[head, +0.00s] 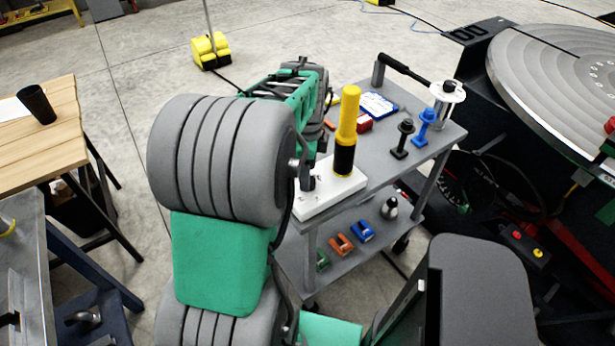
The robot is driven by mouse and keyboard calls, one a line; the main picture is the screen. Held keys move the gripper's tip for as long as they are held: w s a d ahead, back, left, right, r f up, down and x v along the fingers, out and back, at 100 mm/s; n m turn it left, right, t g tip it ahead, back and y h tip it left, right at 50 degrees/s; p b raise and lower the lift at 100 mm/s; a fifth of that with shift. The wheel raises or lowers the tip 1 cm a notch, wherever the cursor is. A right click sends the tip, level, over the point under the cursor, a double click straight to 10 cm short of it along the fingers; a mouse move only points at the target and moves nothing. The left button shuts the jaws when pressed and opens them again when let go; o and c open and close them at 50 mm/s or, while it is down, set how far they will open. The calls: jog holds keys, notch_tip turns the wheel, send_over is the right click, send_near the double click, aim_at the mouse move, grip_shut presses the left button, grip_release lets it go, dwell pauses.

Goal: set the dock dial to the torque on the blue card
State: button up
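The white dock (330,190) sits at the near left corner of the grey cart's top. A dark upright knob (308,182), which looks like the dial, stands at its left end, close beside my arm in the picture. Its setting and markings are too small to read. A yellow and black tool (347,120) stands upright in the dock. A blue and white card (378,105) lies flat farther back on the cart; its text cannot be read. My green and grey arm covers the left of the cart. My gripper's fingers do not show; they seem hidden behind the arm.
The large round positioner table (560,85) stands right; a wooden table (45,125) stands left.

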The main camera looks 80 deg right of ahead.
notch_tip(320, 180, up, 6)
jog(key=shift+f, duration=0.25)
